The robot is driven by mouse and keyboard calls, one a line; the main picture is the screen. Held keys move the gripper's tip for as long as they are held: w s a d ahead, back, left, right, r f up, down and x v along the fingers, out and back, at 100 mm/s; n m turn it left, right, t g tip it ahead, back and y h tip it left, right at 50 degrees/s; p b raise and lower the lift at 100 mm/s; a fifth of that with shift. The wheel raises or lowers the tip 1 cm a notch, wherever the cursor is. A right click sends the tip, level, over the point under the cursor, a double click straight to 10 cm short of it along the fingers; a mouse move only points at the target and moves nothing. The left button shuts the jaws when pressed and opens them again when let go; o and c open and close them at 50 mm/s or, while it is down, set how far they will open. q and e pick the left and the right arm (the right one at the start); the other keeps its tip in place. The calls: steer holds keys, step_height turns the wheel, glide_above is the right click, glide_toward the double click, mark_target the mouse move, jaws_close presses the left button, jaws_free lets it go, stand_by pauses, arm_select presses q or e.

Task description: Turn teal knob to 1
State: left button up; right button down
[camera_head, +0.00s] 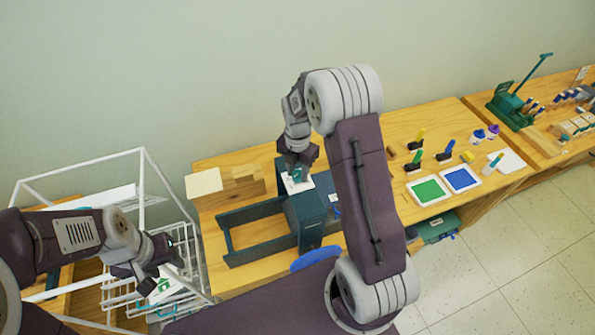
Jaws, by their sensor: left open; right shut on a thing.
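The teal knob (297,174) sits on a pale plate on top of a dark teal machine (305,211) on the wooden table. My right gripper (299,164) reaches down onto the knob from above and is shut on it. The gripper hides much of the knob, and the numbers around it are too small to read. My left gripper (152,284) is open, low at the left, over the white wire rack and away from the knob.
A white wire rack (142,160) stands left of the table. A dark teal frame (226,240) extends left from the machine. Green and blue pads (428,190) and several small tools lie right of my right arm. Another table with a green press (510,108) is further right.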

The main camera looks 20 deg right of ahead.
mark_target(298, 173)
steer(key=c, duration=1)
jaws_free()
steer(key=shift+o, duration=0.2)
steer(key=shift+r, duration=0.2)
step_height(298, 173, up, 8)
steer(key=shift+f+b, duration=0.1)
steer(key=shift+b, duration=1.1)
steer(key=shift+r, duration=0.45)
